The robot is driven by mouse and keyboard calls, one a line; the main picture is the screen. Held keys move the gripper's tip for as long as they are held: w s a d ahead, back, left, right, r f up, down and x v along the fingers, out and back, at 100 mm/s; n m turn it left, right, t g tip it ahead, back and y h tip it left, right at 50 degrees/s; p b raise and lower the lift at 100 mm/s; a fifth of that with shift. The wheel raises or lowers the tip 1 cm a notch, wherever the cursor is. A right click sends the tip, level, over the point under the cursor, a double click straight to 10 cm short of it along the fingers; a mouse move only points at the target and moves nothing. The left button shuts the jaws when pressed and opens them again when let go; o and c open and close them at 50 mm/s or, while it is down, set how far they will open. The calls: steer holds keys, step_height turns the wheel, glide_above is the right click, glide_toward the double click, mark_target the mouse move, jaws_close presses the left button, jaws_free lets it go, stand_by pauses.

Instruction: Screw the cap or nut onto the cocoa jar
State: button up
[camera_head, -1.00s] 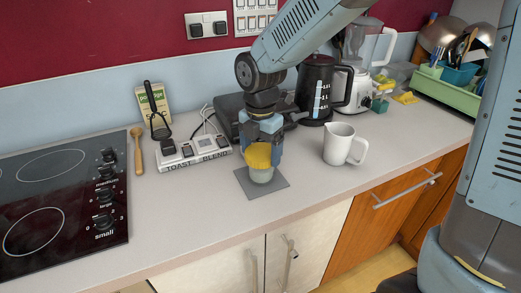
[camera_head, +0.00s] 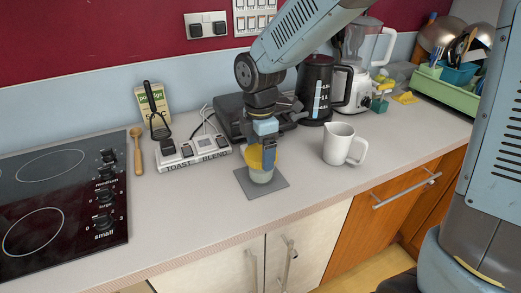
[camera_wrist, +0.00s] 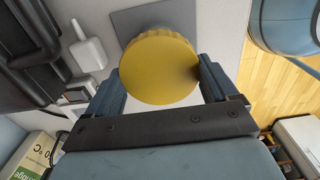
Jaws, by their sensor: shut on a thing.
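The yellow cap (camera_head: 255,157) sits on top of the pale cocoa jar (camera_head: 261,176), which stands upright on a grey square mat (camera_head: 276,187) on the counter. My gripper (camera_head: 263,160) reaches straight down over the jar and is shut on the cap. In the wrist view the round yellow cap (camera_wrist: 159,66) lies between the two fingers (camera_wrist: 160,85) and hides the jar below it. I cannot tell whether the cap is threaded on or only resting there.
A white jug (camera_head: 341,145) stands to the right of the mat. A socket strip (camera_head: 194,153) lies to the left, with a dark appliance (camera_head: 230,115) behind. A black kettle (camera_head: 316,88) and a blender are farther back. The front counter is clear.

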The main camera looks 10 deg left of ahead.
steer(key=shift+m, duration=0.3)
steer(key=m, duration=0.4)
stand_by(0.3)
steer(key=shift+m, duration=0.3)
steer(key=m, duration=0.4)
steer(key=o, duration=0.9)
steer(key=shift+o, duration=0.2)
